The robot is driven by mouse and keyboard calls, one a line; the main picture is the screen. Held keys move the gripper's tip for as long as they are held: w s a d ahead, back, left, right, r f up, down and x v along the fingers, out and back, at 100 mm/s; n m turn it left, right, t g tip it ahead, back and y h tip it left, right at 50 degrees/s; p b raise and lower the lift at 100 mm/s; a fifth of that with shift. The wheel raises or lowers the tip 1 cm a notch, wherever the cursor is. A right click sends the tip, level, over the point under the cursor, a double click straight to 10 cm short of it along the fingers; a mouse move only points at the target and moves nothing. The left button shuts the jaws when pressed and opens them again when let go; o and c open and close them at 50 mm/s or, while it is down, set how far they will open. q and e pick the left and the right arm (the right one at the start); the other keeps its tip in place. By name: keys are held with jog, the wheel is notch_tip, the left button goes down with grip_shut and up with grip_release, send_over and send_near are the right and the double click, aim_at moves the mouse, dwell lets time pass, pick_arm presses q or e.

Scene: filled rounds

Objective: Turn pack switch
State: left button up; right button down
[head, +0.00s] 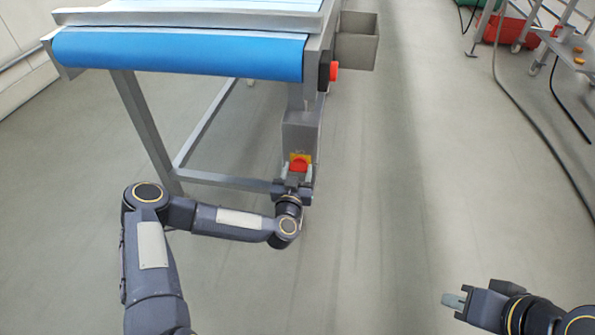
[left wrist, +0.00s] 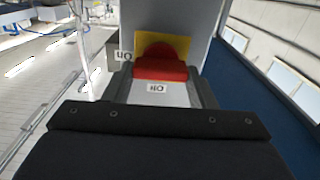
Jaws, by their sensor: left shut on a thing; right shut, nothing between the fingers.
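The pack switch is a red knob (head: 299,164) on a yellow plate (head: 306,157), mounted on a grey box (head: 302,130) under the end of a conveyor. My left gripper (head: 297,179) is at the knob, its fingers shut on it. In the left wrist view the red knob (left wrist: 160,67) sits between the two fingers, with the yellow plate (left wrist: 170,46) behind it. Small white labels (left wrist: 157,88) lie near it; their text is hard to read. My right gripper (head: 454,301) is shut and empty at the lower right, well away from the switch.
The conveyor (head: 180,54) has a blue belt and grey legs. A red button (head: 333,71) is on its side, with a grey bin (head: 357,42) beside it. Cables and a wheeled stand (head: 570,45) are at the upper right. The floor at centre right is clear.

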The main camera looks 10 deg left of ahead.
pick_arm(q)
jog(key=shift+n, duration=0.8)
jog(key=shift+a+n+b, duration=0.2)
jog(key=shift+n+b, duration=0.4)
jog(key=shift+n, duration=1.3)
jog(key=o, duration=1)
